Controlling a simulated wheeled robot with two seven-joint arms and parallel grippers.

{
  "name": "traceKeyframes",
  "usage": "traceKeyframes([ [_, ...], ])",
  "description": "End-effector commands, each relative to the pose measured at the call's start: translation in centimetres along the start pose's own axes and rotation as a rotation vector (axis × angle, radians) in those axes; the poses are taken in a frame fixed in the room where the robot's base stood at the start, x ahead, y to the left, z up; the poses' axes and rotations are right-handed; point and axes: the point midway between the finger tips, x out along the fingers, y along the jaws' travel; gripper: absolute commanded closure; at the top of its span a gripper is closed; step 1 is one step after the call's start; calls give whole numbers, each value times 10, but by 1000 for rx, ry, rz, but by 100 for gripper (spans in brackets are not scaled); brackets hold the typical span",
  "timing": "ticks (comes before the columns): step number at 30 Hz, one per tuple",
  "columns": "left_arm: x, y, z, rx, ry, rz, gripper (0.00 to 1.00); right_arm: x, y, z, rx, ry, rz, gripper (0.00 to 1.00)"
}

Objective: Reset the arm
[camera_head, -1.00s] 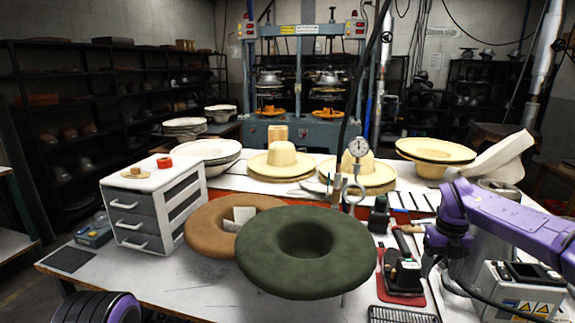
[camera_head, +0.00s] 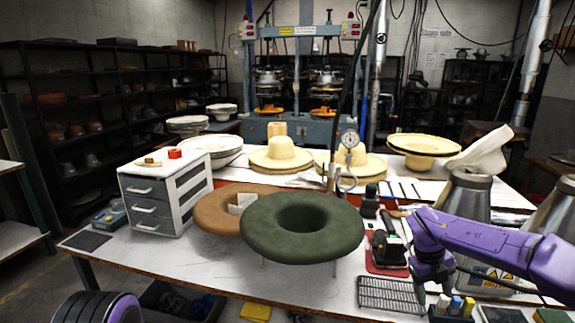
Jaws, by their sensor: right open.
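My purple right arm comes in from the right edge. Its gripper (camera_head: 433,282) hangs open and empty over the right front of the table, close to the wire rack; whether it touches anything there I cannot tell. Part of my left arm shows at the bottom left corner; its gripper is out of view. The table (camera_head: 215,265) bears a green hat ring (camera_head: 265,240) in front of a brown ring (camera_head: 212,212), which it partly covers.
A white drawer unit (camera_head: 150,210) stands at the left. Straw hats (camera_head: 280,155) sit behind the rings. A wire rack (camera_head: 390,295), small bottles (camera_head: 455,305) and a black device on a red mat (camera_head: 375,268) crowd the right front.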

Motion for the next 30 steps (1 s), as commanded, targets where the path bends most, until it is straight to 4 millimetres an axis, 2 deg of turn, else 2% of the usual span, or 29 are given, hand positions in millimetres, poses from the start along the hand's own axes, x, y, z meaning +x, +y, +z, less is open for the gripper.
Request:
traceKeyframes([
  [5,0,0,0,0,0,0,100,49,18,-13,-204,37,-234,37],
  [8,0,0,0,0,-1,0,100,86,32,-26,-398,53,-406,37],
  [11,0,0,0,0,-1,0,100,128,52,-46,-680,59,-589,37],
  [14,0,0,0,0,-1,0,100,178,81,-82,-1071,46,-742,37],
  [15,0,0,0,0,-1,0,100,198,96,-104,-1253,34,-778,37],
  [17,0,0,0,0,-1,0,100,226,117,-145,-1535,11,-793,37],
  [19,0,0,0,0,-1,0,100,250,137,-197,-1824,-20,-753,37],
  [21,0,0,0,0,-1,0,100,264,150,-246,-2049,-46,-679,37],
  [24,0,0,0,0,-1,0,100,272,159,-300,-2260,-76,-569,37],
  [27,0,0,0,0,-1,0,100,273,162,-329,-2364,-93,-497,37],
  [30,0,0,0,0,-1,0,100,273,163,-338,-2393,-101,-473,37],
])
